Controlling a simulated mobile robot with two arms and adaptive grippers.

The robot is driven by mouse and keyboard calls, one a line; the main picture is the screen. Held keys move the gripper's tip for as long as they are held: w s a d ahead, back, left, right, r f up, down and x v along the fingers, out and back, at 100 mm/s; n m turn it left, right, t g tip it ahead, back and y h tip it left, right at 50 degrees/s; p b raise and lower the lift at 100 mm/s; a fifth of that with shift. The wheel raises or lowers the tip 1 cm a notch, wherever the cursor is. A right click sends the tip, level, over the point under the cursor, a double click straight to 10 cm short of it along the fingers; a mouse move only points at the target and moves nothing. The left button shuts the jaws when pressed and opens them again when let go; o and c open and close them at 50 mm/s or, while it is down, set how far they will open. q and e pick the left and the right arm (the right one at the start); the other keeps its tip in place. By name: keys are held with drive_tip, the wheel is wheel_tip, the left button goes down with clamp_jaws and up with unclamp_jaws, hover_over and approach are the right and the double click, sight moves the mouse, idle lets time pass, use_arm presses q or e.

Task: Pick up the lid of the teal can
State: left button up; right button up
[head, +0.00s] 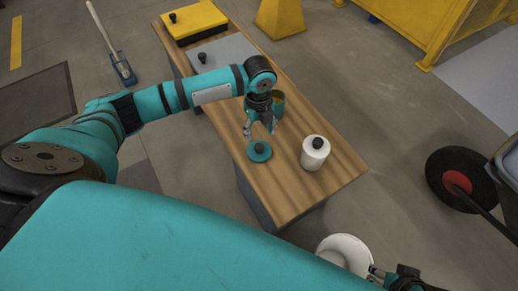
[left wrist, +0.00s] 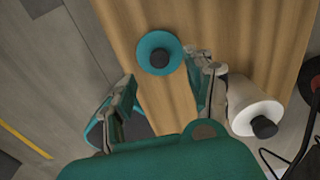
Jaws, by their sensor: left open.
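The teal lid (head: 252,155), a round disc with a black knob, lies flat on the wooden table near its left edge. In the left wrist view the lid (left wrist: 146,44) is at the upper middle, beyond and between the fingertips. My left gripper (head: 261,131) is open and empty, pointing down just above and behind the lid, apart from it. The gripper also shows in the left wrist view (left wrist: 165,78). The teal can (head: 279,101) stands behind the gripper, partly hidden by it. My right gripper (head: 378,274) is at the bottom edge, mostly cut off.
A white can (head: 314,158) with a black knob stands right of the lid. A grey box (head: 225,52) and a yellow box (head: 195,22) sit at the table's far end. A white round object (head: 345,245) is beside my right gripper. The table's front right is clear.

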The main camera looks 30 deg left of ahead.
sight(259, 147)
use_arm(q)
wheel_tip(259, 147, down, 3)
drive_tip(key=shift+r, duration=0.2)
drive_tip(key=f, duration=0.1)
drive_tip(key=f+b, duration=0.2)
drive_tip(key=shift+s+d+f, duration=0.15)
drive_tip(key=shift+s+f, duration=0.1)
drive_tip(key=shift+f, duration=0.7)
clamp_jaws()
use_arm(e)
drive_tip(key=shift+w+a+f+t, duration=0.1)
drive_tip(key=shift+w+a+t, duration=0.05)
drive_tip(key=shift+w+t, duration=0.3)
drive_tip(key=shift+w+a+f+t, duration=0.15)
drive_tip(key=shift+w+t, duration=0.1)
drive_tip(key=shift+w, duration=0.3)
